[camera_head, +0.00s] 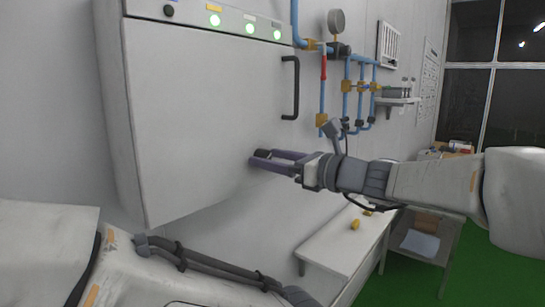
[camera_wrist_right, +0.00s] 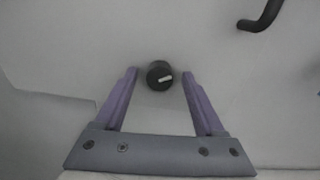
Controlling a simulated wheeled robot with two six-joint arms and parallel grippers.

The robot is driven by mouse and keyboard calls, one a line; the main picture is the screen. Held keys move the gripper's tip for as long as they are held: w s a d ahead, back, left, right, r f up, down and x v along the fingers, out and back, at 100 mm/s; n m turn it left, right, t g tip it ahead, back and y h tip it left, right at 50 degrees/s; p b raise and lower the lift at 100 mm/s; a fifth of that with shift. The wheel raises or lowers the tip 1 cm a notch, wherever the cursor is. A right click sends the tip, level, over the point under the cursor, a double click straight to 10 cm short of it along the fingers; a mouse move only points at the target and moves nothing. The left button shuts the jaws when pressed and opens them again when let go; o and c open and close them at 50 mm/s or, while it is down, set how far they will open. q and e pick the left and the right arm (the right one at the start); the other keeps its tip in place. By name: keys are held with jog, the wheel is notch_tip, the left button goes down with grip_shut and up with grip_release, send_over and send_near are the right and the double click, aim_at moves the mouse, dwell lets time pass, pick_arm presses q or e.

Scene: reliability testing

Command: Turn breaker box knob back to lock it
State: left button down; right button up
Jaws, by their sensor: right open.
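The breaker box (camera_head: 205,105) is a large white cabinet on the wall, its door shut. Its black round knob (camera_wrist_right: 159,75) sits low on the door; in the right wrist view its white mark points right and slightly up. The knob also shows at the right gripper's fingertips in the head view (camera_head: 263,153). My right gripper (camera_wrist_right: 160,77) is open, its purple fingers on either side of the knob with a visible gap to each; I cannot tell how deep they reach. It also shows in the head view (camera_head: 258,157). My left gripper is out of view.
A black bar handle (camera_head: 291,88) stands out from the door above my right gripper. Blue pipes with a gauge (camera_head: 336,21) run along the wall to the right. A white bench (camera_head: 335,240) with small yellow items stands below. My left arm crosses the lower left.

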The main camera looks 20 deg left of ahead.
grip_shut()
jog(key=shift+s+n+b, duration=0.1)
jog(key=shift+n+b, duration=5.8)
jog(key=shift+b, duration=0.95)
grip_release()
jog(key=shift+d, duration=0.1)
